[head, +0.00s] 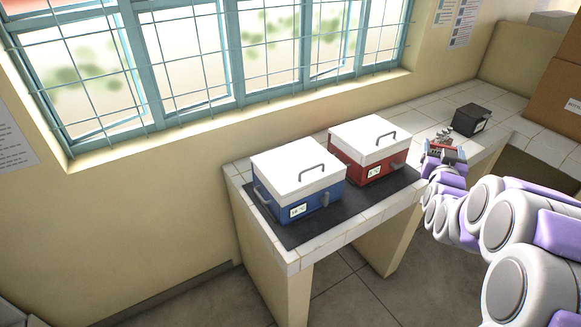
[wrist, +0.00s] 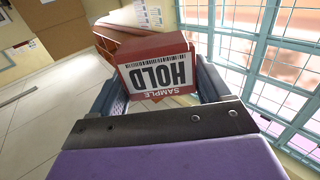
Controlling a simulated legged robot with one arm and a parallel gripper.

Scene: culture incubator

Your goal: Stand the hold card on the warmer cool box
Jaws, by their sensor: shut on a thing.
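The hold card (wrist: 158,72) is red with a white label reading "SAMPLE HOLD" and a barcode, upside down in the wrist view. My gripper (wrist: 163,88) is shut on it, with one finger at each side. In the head view my gripper (head: 445,152) is just right of the red cool box (head: 385,168), with the red card partly hidden in its jaws. The blue cool box (head: 322,205) stands left of the red one. Both have white lids, handles and small front displays, too small to read surely. Nothing stands on either lid.
Both boxes stand on a dark mat (head: 290,235) on a white tiled counter (head: 398,110). A small black box (head: 471,119) is farther back on the counter. Cardboard boxes (head: 560,85) are at the right. A barred window (head: 250,50) is behind.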

